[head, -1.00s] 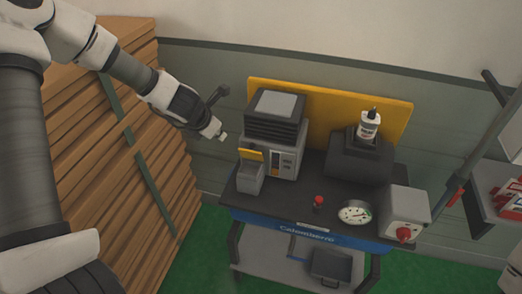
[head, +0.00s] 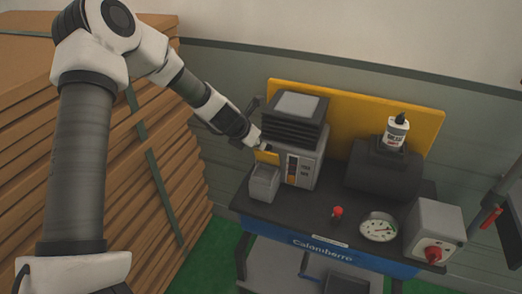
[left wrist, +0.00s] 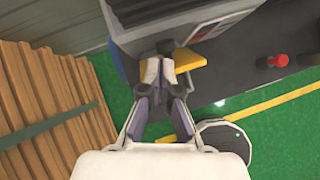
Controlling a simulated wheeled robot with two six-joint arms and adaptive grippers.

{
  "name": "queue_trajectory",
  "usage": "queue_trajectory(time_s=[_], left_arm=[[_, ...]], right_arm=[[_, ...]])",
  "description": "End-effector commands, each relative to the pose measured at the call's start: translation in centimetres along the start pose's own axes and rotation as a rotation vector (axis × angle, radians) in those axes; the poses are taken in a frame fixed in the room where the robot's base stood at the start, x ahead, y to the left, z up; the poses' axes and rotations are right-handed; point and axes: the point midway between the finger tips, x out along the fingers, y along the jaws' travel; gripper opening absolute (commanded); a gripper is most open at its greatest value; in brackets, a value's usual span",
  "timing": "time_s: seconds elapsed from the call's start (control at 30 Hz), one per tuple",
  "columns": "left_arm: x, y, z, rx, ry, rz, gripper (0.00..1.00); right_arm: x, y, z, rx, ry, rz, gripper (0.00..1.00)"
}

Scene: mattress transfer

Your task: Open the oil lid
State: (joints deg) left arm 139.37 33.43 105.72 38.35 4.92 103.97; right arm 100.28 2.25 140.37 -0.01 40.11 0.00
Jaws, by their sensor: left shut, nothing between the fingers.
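A grey and black machine (head: 292,140) stands on the bench with a small yellow flap (head: 267,157) on its front left. The flap also shows in the left wrist view (left wrist: 188,60). My left gripper (head: 262,146) is shut and empty, with its tips right at the upper edge of the flap. In the left wrist view the closed fingertips (left wrist: 165,70) overlap the flap; I cannot tell whether they touch it. The flap lies over a small open grey box (head: 264,184). A white bottle (head: 395,134) with a dark cap stands on a black block. My right gripper is not in view.
The bench (head: 310,218) also holds a red button (head: 337,213), a round gauge (head: 379,227) and a grey switch box (head: 433,222). A yellow board (head: 350,116) stands behind. Stacked brown boards (head: 165,165) fill the left. Green floor shows between.

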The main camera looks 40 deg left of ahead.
Motion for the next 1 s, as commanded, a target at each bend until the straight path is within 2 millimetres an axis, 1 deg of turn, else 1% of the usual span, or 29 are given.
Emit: queue_trajectory(time_s=[0.03,0.13,0.47,0.57,0.7,0.77,1.0], left_arm=[[0.5,0.0,0.3,0.003,-0.001,0.002,0.00],[0.8,-0.1,0.6,0.002,0.001,-0.001,0.00],[0.8,0.0,0.9,0.000,0.000,0.000,0.00],[1.1,0.5,2.0,-0.001,0.001,0.002,0.00],[2.2,1.2,3.7,-0.001,0.001,0.002,0.00],[2.5,1.2,3.4,-0.001,0.001,0.000,0.00],[2.4,1.1,3.4,0.000,0.000,0.000,0.00]], right_arm=[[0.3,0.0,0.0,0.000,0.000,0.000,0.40],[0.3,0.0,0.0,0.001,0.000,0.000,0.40],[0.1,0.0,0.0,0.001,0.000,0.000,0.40],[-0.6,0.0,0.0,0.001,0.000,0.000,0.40],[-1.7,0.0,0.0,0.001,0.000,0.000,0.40],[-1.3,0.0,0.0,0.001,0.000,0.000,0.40],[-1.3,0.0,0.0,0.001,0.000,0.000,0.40]])
